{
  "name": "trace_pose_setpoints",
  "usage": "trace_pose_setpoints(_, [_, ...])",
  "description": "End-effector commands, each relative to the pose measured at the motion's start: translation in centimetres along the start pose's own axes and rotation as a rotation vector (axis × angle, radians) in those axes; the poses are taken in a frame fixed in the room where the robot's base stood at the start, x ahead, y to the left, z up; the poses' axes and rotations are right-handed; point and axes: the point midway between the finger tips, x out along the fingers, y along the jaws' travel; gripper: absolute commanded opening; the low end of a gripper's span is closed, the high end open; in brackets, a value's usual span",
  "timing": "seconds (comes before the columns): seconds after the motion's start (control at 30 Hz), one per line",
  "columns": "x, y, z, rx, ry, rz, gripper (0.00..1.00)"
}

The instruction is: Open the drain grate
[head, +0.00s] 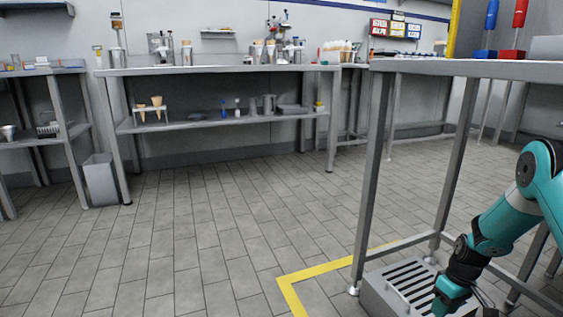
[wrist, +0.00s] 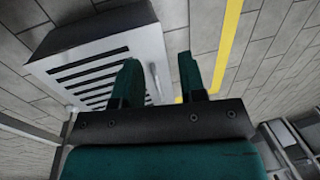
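The drain grate (head: 408,281) is a grey metal box top with dark parallel slots, low on the floor beneath the table at the right. It also fills the upper left of the wrist view (wrist: 62,40), lying flat. A light bar handle (wrist: 156,82) shows at its edge, between my fingers in the picture. My gripper (wrist: 158,62) is open with its two teal fingers apart, and nothing is seen held. In the head view my gripper (head: 449,296) is at the grate's right front side. Whether the fingers touch the handle cannot be told.
The metal table (head: 470,69) stands over the grate, its legs (head: 372,190) close to it. Yellow floor tape (head: 292,289) runs beside it. A grey bin (head: 101,180) and a long bench (head: 215,70) are at the back. The tiled floor at left is clear.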

Motion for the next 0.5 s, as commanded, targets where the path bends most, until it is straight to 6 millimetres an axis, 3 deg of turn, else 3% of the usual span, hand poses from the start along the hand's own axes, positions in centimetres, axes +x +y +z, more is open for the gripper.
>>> trace_pose_setpoints(0.33, [-4.3,-3.9,-2.0,-0.031,0.017,-0.001,0.38])
trace_pose_setpoints(0.5, [-7.8,-6.8,-2.8,-0.047,0.031,-0.004,0.38])
